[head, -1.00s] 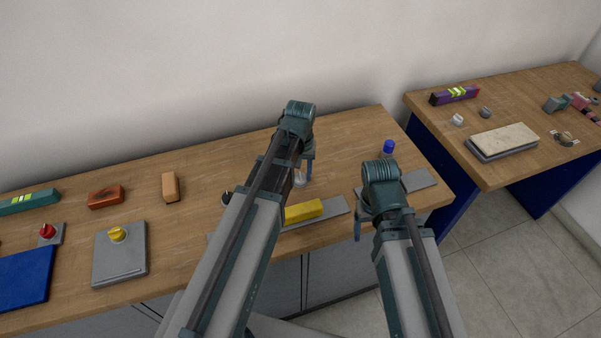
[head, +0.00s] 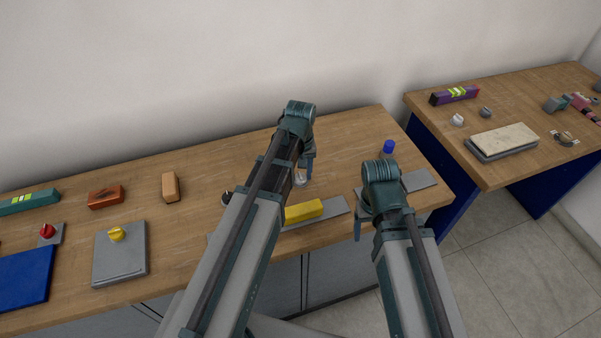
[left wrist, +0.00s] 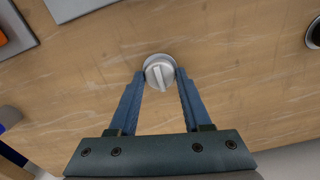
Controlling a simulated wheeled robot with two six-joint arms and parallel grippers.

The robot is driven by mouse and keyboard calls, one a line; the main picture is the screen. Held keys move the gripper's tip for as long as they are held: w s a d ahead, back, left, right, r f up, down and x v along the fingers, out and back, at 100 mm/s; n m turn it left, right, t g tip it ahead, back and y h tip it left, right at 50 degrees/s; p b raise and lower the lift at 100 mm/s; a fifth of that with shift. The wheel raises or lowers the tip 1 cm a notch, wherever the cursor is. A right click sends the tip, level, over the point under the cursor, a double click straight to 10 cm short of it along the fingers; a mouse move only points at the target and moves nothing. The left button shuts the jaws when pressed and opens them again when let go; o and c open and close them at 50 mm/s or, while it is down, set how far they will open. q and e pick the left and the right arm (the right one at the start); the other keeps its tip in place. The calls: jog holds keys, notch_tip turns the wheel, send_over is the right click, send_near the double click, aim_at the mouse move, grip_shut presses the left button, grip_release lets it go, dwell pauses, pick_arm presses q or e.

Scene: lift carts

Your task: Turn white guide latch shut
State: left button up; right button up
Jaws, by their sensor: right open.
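The white latch (left wrist: 159,72) is a round pale knob with a raised bar across its face. In the left wrist view its bar runs nearly up and down the picture, slightly tilted. My left gripper (left wrist: 160,72) has one fingertip against each side of the knob, with no clear gap. In the head view the latch (head: 300,179) is a small pale shape beside the left gripper (head: 306,172), partly hidden by my arm. My right gripper (head: 360,228) points down at the bench's right front, open and holding nothing visible.
A yellow block (head: 304,211) lies on a grey strip in front of the latch. A blue cylinder (head: 389,146) stands behind my right gripper. A yellow knob on a grey plate (head: 119,265) and orange blocks are left.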

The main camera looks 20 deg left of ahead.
aim_at(301, 176)
pick_arm(q)
jog(key=o, duration=0.4)
jog(key=shift+c, duration=0.2)
jog(key=shift+r, duration=0.1)
notch_tip(301, 176, up, 14)
jog(key=p, duration=1.3)
jog(key=shift+f+p, duration=0.2)
jog(key=shift+p, duration=0.2)
jog(key=s+d+f+m+y+b, duration=0.1)
jog(key=s+d+f+m+b, duration=0.1)
jog(key=s+d+m, duration=0.6)
jog(key=s+d, duration=0.2)
jog(key=s, duration=0.4)
jog(key=shift+s+d+f+m+b, duration=0.15)
jog(key=shift+d+f+m+b, duration=0.15)
jog(key=shift+f+b, duration=0.1)
